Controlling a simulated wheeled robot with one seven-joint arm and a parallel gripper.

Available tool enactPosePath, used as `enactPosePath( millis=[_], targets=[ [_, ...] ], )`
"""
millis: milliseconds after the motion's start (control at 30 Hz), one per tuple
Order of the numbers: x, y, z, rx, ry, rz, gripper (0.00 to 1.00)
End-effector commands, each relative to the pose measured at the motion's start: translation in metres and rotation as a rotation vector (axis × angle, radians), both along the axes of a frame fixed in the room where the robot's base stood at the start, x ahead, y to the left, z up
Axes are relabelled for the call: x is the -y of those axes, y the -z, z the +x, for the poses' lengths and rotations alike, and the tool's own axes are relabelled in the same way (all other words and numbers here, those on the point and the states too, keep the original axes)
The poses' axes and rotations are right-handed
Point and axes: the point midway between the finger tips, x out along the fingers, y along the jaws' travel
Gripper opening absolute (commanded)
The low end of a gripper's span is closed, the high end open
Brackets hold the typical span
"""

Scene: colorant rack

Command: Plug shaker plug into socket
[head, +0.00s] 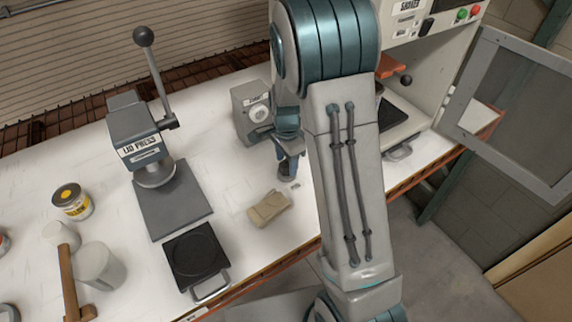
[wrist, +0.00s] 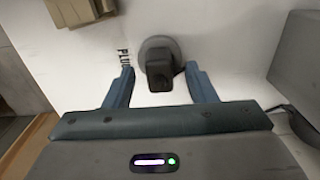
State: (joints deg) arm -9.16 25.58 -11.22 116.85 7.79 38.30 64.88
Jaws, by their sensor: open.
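The shaker plug (wrist: 160,72) is a dark block on a round grey base, standing on the white table beside the printed word PLUG in the wrist view. My gripper (wrist: 159,70) is open, with one blue finger on each side of the plug and a gap visible at both. In the head view my gripper (head: 289,168) is low over the table and mostly covers the plug. The socket (head: 260,112) is a round face on a grey box, just behind and left of my gripper. The shaker (head: 408,22) stands at the back right, partly hidden by my arm.
The lid press (head: 150,155) and a black pad (head: 195,255) stand further left. A yellow-labelled tin (head: 72,200) and mallet (head: 70,280) are at far left. The shaker door (head: 520,110) hangs open.

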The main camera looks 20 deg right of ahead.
Motion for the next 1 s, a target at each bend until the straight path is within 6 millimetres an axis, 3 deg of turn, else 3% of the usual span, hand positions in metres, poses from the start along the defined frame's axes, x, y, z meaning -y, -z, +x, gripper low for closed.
enactPosePath(
  millis=[133,400,567,600,867,1000],
  targets=[
    [0.001,0.013,0.0,-0.001,0.001,0.0,0.51],
    [0.0,0.016,0.0,0.001,0.0,-0.001,0.51],
    [0.0,0.015,0.0,0.001,0.0,-0.001,0.06],
    [0.0,0.015,0.0,0.001,0.0,-0.001,0.03],
    [0.0,0.015,0.0,0.002,0.0,0.0,0.03],
    [0.0,0.005,0.001,0.004,0.0,0.0,0.03]
  ],
)
